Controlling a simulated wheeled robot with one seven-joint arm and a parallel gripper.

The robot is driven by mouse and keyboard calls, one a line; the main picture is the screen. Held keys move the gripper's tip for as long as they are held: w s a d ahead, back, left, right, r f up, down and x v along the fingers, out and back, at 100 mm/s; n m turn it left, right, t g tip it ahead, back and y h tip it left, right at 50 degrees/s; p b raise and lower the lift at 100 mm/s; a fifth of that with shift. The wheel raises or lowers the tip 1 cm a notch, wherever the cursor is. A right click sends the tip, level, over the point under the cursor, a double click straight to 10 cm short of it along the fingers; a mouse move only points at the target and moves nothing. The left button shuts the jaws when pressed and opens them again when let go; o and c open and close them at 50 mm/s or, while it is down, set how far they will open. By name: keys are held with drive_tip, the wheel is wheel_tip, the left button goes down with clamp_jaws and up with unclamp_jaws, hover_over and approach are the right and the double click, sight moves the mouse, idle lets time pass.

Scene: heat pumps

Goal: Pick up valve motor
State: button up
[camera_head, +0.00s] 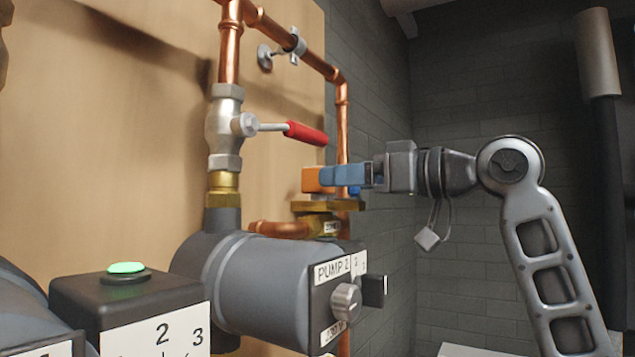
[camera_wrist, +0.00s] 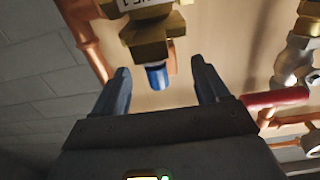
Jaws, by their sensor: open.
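The valve motor (camera_head: 317,180) shows in the head view as an orange block on top of a brass zone valve (camera_head: 320,207), below and right of the red lever. In the wrist view a blue cylindrical end (camera_wrist: 157,77) and some orange show beside the brass valve body (camera_wrist: 150,30). My gripper (camera_head: 338,177) is at the motor from the right, and its blue finger hides part of it in the head view. In the wrist view my gripper (camera_wrist: 162,85) is open, with the blue end between its two fingers and gaps on both sides.
A red-handled ball valve (camera_head: 305,133) stands close, up and left of my gripper. Copper pipes (camera_head: 342,125) run beside and behind the valve. The grey pump (camera_head: 260,285) lies below. A grey block wall (camera_head: 460,200) is behind my arm.

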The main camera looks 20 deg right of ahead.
drive_tip(key=x, duration=0.3)
drive_tip(key=shift+w+a, duration=0.1)
drive_tip(key=shift+w, duration=0.1)
drive_tip(key=shift+c, duration=0.4)
drive_tip(key=c, duration=1.2)
drive_tip(key=shift+r, duration=0.15)
drive_tip(key=shift+r, duration=0.55)
wheel_tip(320, 180, up, 2)
drive_tip(key=shift+r, duration=0.25)
drive_tip(key=s+d+r+b, duration=0.1)
drive_tip(key=s+d+r, duration=0.5)
drive_tip(key=d, duration=0.4)
drive_tip(key=shift+r, duration=0.6)
